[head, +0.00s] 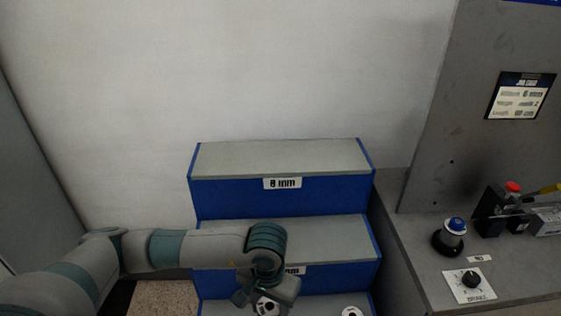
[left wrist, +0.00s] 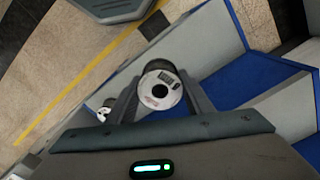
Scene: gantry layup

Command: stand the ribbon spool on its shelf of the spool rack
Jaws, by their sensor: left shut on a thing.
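The ribbon spool, a white-faced disc with a dark centre and a printed label, shows in the left wrist view (left wrist: 160,90) between the two fingers of my left gripper (left wrist: 158,84). In the head view the spool (head: 266,307) is at the bottom edge, partly covered by my left gripper (head: 268,294), which is shut on it. The spool rack (head: 280,195) has stepped blue shelves with grey tops. Its top shelf label (head: 283,183) seems to read 8 mm; the middle label is half hidden by my gripper. The held spool is in front of the lower part of the rack. My right gripper is not in view.
Another white disc (head: 352,312) sits on the lowest visible shelf, cut by the frame edge. The top and middle shelves look empty. A grey machine bench (head: 500,262) with knobs and a red button stands close on the right. A wall is behind the rack.

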